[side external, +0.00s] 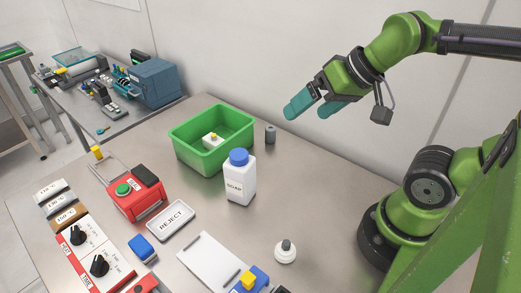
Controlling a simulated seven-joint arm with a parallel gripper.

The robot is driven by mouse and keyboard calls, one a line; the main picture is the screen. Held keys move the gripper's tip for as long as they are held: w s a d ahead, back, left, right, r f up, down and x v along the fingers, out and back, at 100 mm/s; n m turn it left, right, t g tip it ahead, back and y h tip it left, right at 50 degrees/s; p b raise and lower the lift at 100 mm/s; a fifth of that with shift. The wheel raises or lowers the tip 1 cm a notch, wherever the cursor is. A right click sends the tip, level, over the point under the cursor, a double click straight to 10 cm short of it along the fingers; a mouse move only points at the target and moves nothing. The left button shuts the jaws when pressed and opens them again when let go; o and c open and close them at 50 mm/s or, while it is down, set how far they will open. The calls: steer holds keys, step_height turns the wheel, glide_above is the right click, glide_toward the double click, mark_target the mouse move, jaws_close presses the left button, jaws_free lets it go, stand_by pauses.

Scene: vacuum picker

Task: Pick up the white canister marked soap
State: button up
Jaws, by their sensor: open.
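My gripper (315,108) is raised above the table, up and to the right of the canister. Its two teal fingers are apart, with nothing between them. It is clear of the canister and of the bin.
The green bin (183,152) holds a small white item with a yellow top. A small grey cylinder (270,134) stands right of the bin. A reject tray (171,221), a red device (133,195) and a white knob-like piece (285,252) stand nearby.

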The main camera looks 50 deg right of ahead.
steer(key=r+n+g+h, duration=0.1)
steer(key=n+g+h, duration=0.1)
steer(key=n+g, duration=0.5)
glide_above(239, 153)
step_height(239, 153, down, 16)
steer(key=shift+f, duration=0.1)
steer(key=c, duration=1.7)
